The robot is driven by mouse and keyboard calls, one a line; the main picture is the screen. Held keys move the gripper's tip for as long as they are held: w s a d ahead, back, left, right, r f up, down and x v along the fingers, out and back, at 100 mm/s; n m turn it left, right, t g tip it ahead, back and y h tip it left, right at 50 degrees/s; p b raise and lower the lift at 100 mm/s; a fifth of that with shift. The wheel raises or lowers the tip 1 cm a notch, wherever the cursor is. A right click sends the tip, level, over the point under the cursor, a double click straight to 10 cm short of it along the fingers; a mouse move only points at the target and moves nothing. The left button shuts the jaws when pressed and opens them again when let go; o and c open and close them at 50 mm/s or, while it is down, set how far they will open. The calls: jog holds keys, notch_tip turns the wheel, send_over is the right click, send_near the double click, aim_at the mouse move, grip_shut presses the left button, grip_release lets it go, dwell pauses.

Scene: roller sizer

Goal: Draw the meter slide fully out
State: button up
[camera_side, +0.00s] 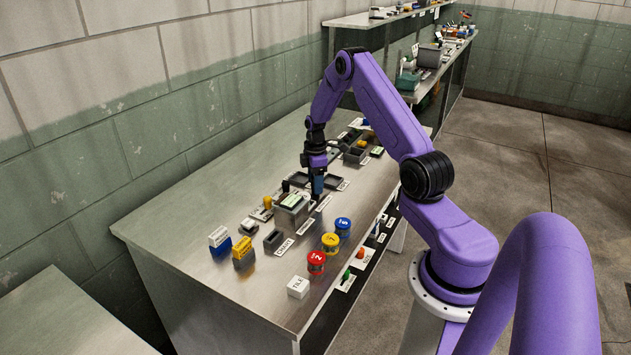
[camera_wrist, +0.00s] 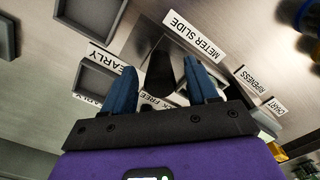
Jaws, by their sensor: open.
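In the wrist view a white label reading METER SLIDE (camera_wrist: 194,34) lies on the steel bench. A dark block (camera_wrist: 163,62) stands beside that label and shows between my blue fingers; it looks like the meter slide's handle, but I cannot tell for sure. My gripper (camera_wrist: 160,78) is open, with one finger to each side of the dark block and no clear contact. In the side view my gripper (camera_side: 317,190) points down, low over the bench, just right of a grey box with a pale green top (camera_side: 293,202). The slide's body is hidden there.
Grey trays (camera_wrist: 97,78) lie close to my left finger in the wrist view, near a label reading EARLY. On the bench (camera_side: 190,270), red, yellow and blue numbered jars (camera_side: 330,242) stand towards the front.

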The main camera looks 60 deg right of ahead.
jog(key=shift+c, duration=0.3)
grip_shut()
jog(key=shift+d+r, duration=0.1)
jog(key=shift+d, duration=1.75)
grip_release()
jog(key=shift+d, duration=0.1)
jog(key=shift+o, duration=0.3)
notch_tip(320, 180, up, 17)
jog(key=shift+r, duration=0.2)
